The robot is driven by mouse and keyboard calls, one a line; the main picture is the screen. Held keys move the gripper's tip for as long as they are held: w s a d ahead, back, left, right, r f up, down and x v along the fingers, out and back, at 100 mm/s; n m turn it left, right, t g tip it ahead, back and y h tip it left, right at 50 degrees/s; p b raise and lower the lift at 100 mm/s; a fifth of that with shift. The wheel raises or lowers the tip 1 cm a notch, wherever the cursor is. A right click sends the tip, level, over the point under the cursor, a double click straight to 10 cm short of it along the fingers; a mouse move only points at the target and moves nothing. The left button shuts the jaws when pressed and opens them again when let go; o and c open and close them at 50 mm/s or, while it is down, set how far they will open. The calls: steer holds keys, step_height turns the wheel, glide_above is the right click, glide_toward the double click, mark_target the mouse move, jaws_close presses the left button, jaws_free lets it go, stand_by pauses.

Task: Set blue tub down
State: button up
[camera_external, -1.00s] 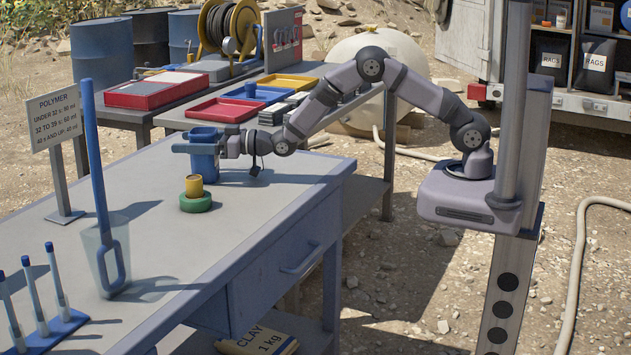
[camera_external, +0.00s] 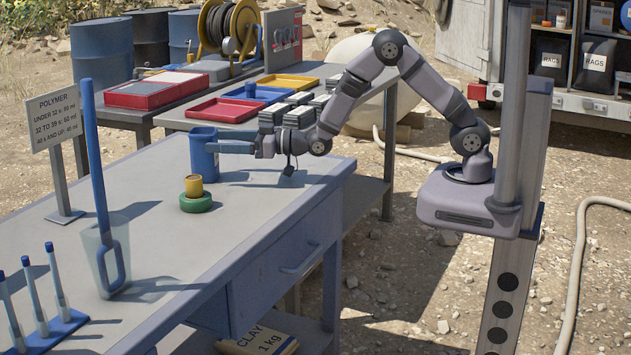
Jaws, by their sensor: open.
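The blue tub (camera_external: 203,155) stands upright on the grey workbench (camera_external: 150,262), near its far edge. My gripper (camera_external: 222,147) is open just to the right of the tub, its fingers pointing left toward it. The fingertips come close to the tub's right side; I cannot tell whether they still touch it. My arm reaches in from the right.
A yellow cup in a green ring (camera_external: 195,195) stands in front of the tub. A clear beaker with a blue paddle (camera_external: 106,255), a polymer sign (camera_external: 57,122) and a rack of blue-capped tubes (camera_external: 47,322) are farther left. The bench's right part is clear.

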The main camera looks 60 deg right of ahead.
steer(key=shift+v, duration=1.5)
